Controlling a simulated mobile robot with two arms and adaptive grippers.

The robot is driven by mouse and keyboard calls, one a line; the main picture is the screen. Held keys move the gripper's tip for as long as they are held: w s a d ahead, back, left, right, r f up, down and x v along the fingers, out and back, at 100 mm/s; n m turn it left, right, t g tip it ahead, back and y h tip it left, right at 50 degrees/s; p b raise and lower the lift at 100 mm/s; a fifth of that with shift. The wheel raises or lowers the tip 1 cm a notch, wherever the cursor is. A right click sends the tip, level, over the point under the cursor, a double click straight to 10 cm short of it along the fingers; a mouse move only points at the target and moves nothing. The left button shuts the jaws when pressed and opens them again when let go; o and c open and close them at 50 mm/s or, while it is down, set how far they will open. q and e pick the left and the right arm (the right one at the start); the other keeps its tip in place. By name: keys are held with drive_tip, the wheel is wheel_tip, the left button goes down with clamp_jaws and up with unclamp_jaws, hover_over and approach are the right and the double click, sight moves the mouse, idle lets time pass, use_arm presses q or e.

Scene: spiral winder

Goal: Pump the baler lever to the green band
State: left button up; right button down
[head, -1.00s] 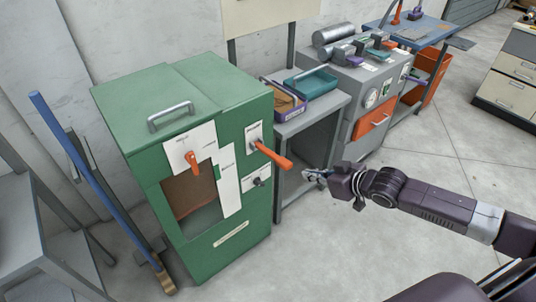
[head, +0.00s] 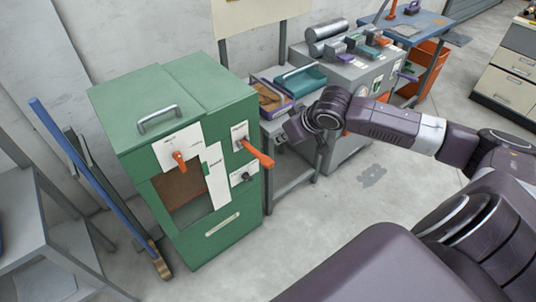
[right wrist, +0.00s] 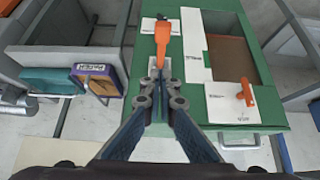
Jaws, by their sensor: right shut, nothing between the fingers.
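The green baler (head: 180,160) stands upright against the wall at left. An orange lever (head: 258,153) sticks out from a white plate on the right of its front, pointing outward and slightly down. A tall white strip (head: 217,180) beside it carries a small green mark (head: 205,168). My right gripper (head: 290,130) is just right of the lever, apart from it in the head view. In the right wrist view the fingers (right wrist: 158,78) are together and empty, in line with the lever (right wrist: 162,38); contact cannot be told. My left gripper is out of view.
A second, shorter orange handle (head: 179,160) sits on the baler's front, above its opening. A grey bench with a purple tray (head: 270,98) and a teal tray (head: 303,80) stands right of the baler. Blue pole (head: 85,165) leans at left. The floor in front is clear.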

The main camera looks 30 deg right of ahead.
drive_tip(key=p, duration=0.2)
hover_over(265, 157)
drive_tip(key=s, duration=0.2)
wheel_tip(265, 157, down, 8)
drive_tip(key=shift+w+r, duration=0.1)
drive_tip(key=shift+r, duration=0.1)
drive_tip(key=f, duration=0.2)
drive_tip(key=shift+s+f, duration=0.2)
drive_tip(key=shift+f, duration=0.1)
drive_tip(key=shift+s+f+p, duration=0.1)
drive_tip(key=shift+f+p, duration=0.25)
drive_tip(key=shift+f, duration=0.45)
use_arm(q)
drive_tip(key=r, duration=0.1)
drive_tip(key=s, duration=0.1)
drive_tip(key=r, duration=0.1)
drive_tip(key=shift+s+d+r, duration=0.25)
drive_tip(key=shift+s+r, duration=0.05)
use_arm(e)
drive_tip(key=shift+f, duration=0.15)
